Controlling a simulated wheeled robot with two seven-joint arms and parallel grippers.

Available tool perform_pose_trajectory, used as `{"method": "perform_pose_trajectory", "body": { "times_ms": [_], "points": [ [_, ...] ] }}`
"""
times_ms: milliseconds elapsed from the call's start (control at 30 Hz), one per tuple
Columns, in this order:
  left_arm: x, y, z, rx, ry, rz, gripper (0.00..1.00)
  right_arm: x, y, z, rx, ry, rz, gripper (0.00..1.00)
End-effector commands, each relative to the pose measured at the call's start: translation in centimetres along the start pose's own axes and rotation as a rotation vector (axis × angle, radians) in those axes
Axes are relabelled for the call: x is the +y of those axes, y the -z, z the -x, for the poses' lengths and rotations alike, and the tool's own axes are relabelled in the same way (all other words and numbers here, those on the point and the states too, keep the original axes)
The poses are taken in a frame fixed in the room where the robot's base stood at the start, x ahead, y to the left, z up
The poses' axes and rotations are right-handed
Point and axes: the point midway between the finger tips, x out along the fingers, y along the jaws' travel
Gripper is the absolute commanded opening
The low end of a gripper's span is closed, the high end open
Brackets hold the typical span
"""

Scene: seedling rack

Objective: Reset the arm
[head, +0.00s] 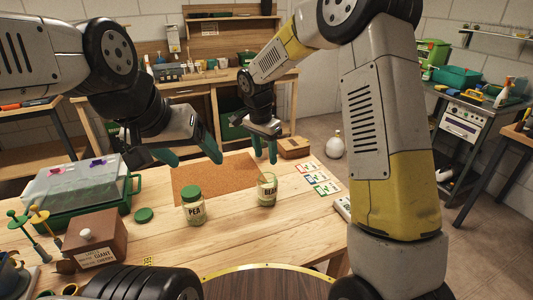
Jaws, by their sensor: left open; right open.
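My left gripper (196,158) hangs over the left part of the table, its green fingers spread and empty, above and behind the jar labelled PEA (194,210). That jar stands upright with a green lid on. My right gripper (263,156) is open and empty, pointing down above and behind the jar labelled BEAN (267,190). The bean jar stands upright with no lid seen on it, and a thin stick-like thing shows at its mouth. Neither gripper appears to touch a jar. A loose green lid (144,214) lies left of the pea jar.
A brown mat (207,184) lies on the wooden table (234,233). Seed cards (321,184) and a small brown box (294,147) are at its right. A clear-covered green tray (60,205), a brown box with a white knob (95,243) and green-handled tools (22,228) crowd the left.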

Motion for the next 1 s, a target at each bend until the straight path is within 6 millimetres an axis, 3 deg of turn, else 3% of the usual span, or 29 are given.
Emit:
{"method": "perform_pose_trajectory", "body": {
  "times_ms": [100, 267, 433, 700, 1000],
  "points": [
    [0.0, 0.0, 0.0, 0.0, 0.0, 0.0, 0.75, -0.1, 0.0, 2.2, 0.001, 0.003, 0.0, 0.46],
    [0.0, 0.0, 0.0, 0.0, 0.0, 0.0, 0.75, 0.0, 0.0, 3.9, 0.0, 0.002, 0.001, 0.46],
    [0.0, 0.0, 0.0, 0.0, 0.0, 0.0, 0.75, 1.9, 0.5, 6.3, 0.002, 0.028, 0.04, 0.46],
    [0.0, 0.0, 0.0, 0.0, 0.0, 0.0, 0.75, 10.3, 0.5, 12.9, 0.032, 0.15, 0.229, 0.46],
    [0.0, 0.0, 0.0, 0.0, 0.0, 0.0, 0.75, 20.0, -2.3, 17.2, 0.125, 0.29, 0.45, 0.46]
  ]
}}
